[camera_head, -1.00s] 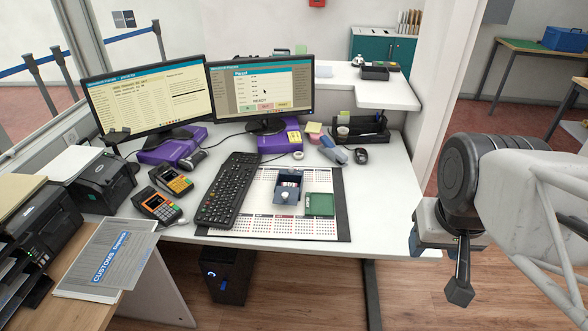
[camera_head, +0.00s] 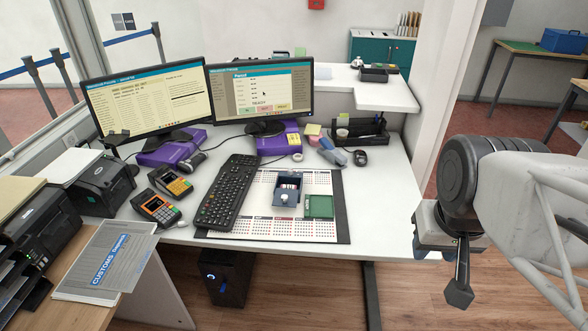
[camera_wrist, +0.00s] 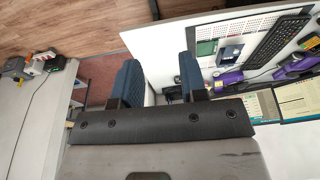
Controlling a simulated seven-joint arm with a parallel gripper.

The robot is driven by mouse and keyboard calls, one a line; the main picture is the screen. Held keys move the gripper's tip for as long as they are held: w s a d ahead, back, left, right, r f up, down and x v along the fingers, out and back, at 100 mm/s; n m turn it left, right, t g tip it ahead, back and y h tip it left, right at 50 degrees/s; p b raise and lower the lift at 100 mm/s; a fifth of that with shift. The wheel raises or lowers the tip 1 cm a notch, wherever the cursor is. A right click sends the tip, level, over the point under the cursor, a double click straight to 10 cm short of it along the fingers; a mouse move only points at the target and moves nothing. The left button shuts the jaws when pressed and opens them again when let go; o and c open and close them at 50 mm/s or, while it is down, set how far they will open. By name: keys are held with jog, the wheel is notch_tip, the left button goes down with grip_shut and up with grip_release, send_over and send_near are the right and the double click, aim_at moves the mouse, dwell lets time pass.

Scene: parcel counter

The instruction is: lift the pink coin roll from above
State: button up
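A small blue-grey cash box (camera_head: 287,201) stands open on the desk mat, with its green tray or lid (camera_head: 319,206) on its right side. Small light and pinkish rolls (camera_head: 289,186) lie inside the box. They are too small to tell clearly which one is the pink coin roll. My gripper (camera_head: 460,286) hangs off the right end of the desk, well right of the box. In the wrist view its two blue fingers (camera_wrist: 160,78) stand wide apart with nothing between them. The box (camera_wrist: 229,54) also shows there, beyond the fingers at upper right.
A black keyboard (camera_head: 228,190) lies left of the box. Two monitors (camera_head: 262,90), purple stands and a black organiser (camera_head: 357,132) stand behind. Card terminals (camera_head: 158,208) are at the left. The desk's right part (camera_head: 385,200) is clear.

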jog(key=w, duration=0.1)
jog(key=m+g, duration=0.3)
jog(key=m, duration=1.5)
send_over(287, 186)
jog(key=f, duration=2.9)
jog(key=shift+s+d+f, duration=0.1)
jog(key=shift+d+f, duration=0.1)
jog(key=shift+d, duration=0.15)
jog(key=shift+a+f, duration=0.25)
jog(key=shift+f, duration=0.1)
